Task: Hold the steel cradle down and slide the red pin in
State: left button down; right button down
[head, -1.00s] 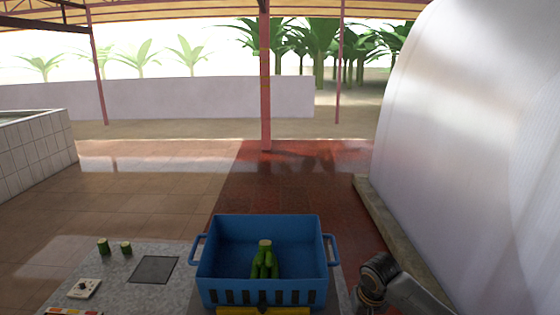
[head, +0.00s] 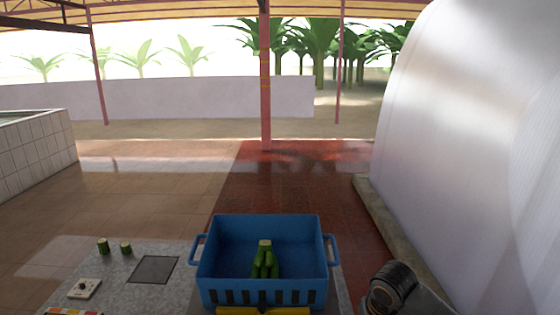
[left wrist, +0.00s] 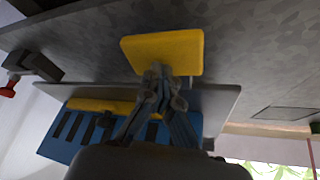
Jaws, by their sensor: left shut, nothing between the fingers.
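In the left wrist view a dark grey metal bracket (left wrist: 32,66), which looks like the steel cradle, sits at the far left edge. A small red piece (left wrist: 8,90), probably the red pin, shows at its end and is partly cut off. My left gripper (left wrist: 158,74) is shut and empty. Its fingertips overlap the lower edge of a yellow plate (left wrist: 162,48); I cannot tell whether they touch it. The cradle is well to the left of this gripper. Neither cradle nor pin can be made out in the head view. My right gripper is not visible.
A blue crate (head: 222,262) holding green fruit (head: 265,262) stands at the bottom middle. Left of it a grey speckled worktop (head: 115,278) carries two green stem pieces, a dark square plate (head: 153,269) and a small switch box (head: 84,288). A large pale curved wall rises at the right.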

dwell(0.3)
pick_arm(q)
jog(key=shift+w+r, duration=0.1)
jog(key=shift+r, duration=0.85)
notch_tip(320, 180, up, 7)
dwell(0.4)
